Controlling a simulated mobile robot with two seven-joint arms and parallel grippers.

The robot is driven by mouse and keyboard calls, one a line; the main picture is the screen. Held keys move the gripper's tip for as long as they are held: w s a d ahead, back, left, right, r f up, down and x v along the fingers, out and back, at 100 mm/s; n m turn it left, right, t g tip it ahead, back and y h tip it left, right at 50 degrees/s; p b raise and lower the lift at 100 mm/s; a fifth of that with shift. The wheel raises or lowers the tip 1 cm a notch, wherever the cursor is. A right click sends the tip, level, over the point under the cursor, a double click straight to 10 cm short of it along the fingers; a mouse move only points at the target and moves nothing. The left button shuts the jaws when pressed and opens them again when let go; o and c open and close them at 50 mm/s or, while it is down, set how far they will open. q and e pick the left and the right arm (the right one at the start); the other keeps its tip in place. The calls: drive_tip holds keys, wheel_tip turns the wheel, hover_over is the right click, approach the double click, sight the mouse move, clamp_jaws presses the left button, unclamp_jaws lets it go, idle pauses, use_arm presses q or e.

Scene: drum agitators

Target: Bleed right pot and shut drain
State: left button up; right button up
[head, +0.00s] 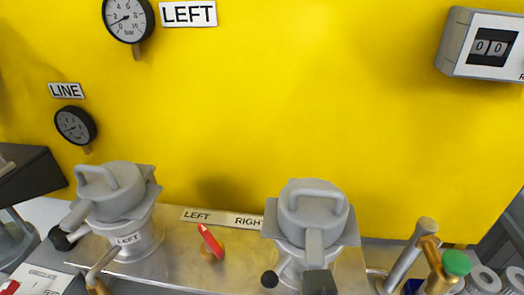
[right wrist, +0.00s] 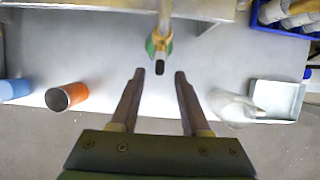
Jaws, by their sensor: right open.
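The right pot (head: 312,225) is a grey lidded vessel with a loop handle on top; its lid looks closed. A matching pot labelled LEFT (head: 122,205) stands to the left. Between them a red selector lever (head: 210,243) sits below a LEFT/RIGHT plate (head: 222,217). A brass valve with a green knob (head: 456,263) is right of the right pot. In the right wrist view, a brass fitting with green on it (right wrist: 160,42) hangs just beyond my open, empty right gripper (right wrist: 158,75), roughly centred between the fingertips. My left gripper is not in view.
A yellow panel (head: 270,100) carries gauges (head: 128,18) and a counter reading 00 (head: 490,46). In the right wrist view, an orange cylinder (right wrist: 67,97) and a blue one (right wrist: 14,89) lie left, a pale tray (right wrist: 278,92) right, and a blue crate (right wrist: 268,27) top right.

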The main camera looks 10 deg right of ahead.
drive_tip(key=shift+b+x, duration=0.55)
drive_tip(key=shift+x, duration=1.8)
drive_tip(key=shift+c, duration=0.3)
clamp_jaws()
